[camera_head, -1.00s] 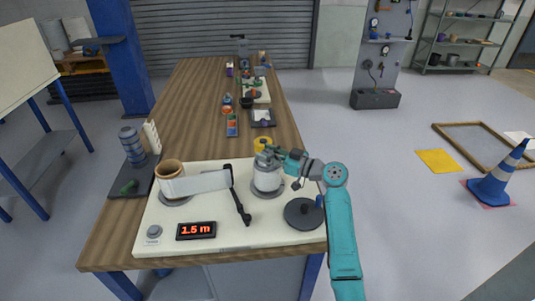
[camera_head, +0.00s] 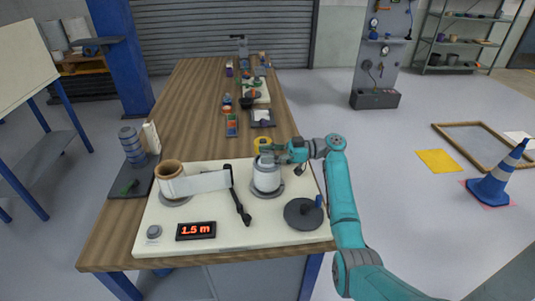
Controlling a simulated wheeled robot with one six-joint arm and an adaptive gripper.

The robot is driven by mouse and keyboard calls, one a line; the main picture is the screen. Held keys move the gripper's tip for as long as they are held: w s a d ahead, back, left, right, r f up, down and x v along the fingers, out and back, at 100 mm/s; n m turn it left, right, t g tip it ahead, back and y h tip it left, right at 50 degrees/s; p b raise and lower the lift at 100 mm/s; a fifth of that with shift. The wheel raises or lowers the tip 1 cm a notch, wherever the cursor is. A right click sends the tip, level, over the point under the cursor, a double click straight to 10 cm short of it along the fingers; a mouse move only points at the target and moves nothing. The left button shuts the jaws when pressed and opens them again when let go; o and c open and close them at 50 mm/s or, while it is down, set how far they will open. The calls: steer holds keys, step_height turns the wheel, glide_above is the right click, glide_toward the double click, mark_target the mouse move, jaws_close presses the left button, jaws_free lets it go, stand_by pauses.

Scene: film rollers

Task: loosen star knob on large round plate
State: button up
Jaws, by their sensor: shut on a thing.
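My gripper (camera_head: 267,157) is at the top of the pale cylinder (camera_head: 266,178) on the cream board. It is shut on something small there. This looks like the star knob, but the fingers hide it and its shape cannot be made out. The cylinder stands upright on a grey round base (camera_head: 268,193). A large dark round plate (camera_head: 301,216) lies on the board to the front right, with an upright blue handle (camera_head: 319,201) near its edge. My gripper is apart from this dark plate.
A brown-cored roll (camera_head: 170,171) stands at the board's left, with a white strip (camera_head: 205,181) stretched towards the cylinder. A black bar (camera_head: 240,206) lies between them. A display (camera_head: 196,231) reads 1.5 m. A yellow ring-like thing (camera_head: 263,144) is just behind my gripper.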

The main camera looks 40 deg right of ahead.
steer(key=shift+f, duration=0.15)
steer(key=o, duration=1.2)
steer(key=shift+c, duration=0.2)
steer(key=v, duration=1.2)
steer(key=shift+w+d, duration=0.1)
